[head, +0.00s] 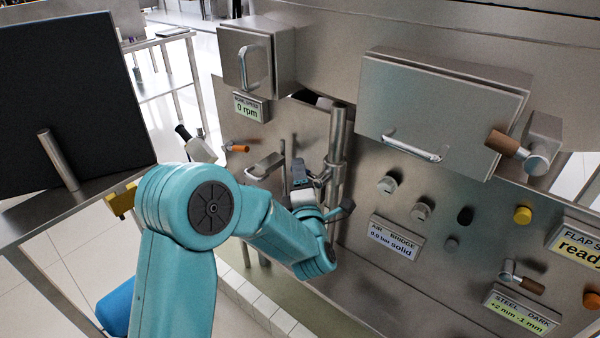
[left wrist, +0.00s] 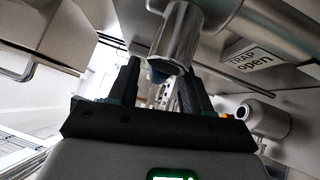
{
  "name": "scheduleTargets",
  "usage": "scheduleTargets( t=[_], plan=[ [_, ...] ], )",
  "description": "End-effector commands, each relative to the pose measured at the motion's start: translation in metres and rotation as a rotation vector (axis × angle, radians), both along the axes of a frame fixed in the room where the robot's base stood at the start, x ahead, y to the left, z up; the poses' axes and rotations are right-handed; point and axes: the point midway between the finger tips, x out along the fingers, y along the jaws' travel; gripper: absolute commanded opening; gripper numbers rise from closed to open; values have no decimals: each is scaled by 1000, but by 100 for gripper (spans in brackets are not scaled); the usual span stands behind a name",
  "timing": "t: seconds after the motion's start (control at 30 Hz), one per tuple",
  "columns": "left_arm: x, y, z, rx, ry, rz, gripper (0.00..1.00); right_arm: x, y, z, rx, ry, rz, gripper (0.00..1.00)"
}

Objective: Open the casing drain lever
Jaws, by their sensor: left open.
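My left gripper (head: 303,178) is at the middle of the head view, beside vertical steel pipes (head: 337,150) on the machine front. In the left wrist view its two fingers (left wrist: 158,88) are apart. A metal cylinder (left wrist: 178,38) with a dark blue end reaches down between or just in front of them; I cannot tell whether they touch. No label naming the casing drain lever is readable. My right gripper is not seen.
A steel box with a handle (head: 445,110) juts out at upper right, and a smaller box (head: 258,55) at upper left. Knobs (head: 388,184) and label plates (head: 394,240) cover the panel. A label reading "TRAP open" (left wrist: 252,58) shows in the wrist view. A dark screen (head: 70,95) stands left.

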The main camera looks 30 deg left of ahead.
Motion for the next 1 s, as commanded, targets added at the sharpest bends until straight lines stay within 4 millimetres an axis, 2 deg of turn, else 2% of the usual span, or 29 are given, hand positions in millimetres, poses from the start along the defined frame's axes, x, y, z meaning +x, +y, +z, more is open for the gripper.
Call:
scheduleTargets(
  t=[0.3, 0.33, 0.47, 0.77, 1.0],
  plan=[
    [3, 3, 0, 1, 1, 0, 48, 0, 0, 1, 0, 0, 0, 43],
    [3, 3, 0, 1, 1, 0, 42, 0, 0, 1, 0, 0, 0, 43],
    [3, 3, 0, 1, 1, 0, 0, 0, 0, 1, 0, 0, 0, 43],
    [3, 2, -1, -16, 2, -1, 0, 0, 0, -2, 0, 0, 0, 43],
    [2, 1, -8, -120, 7, -1, 0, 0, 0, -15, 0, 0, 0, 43]
  ],
)
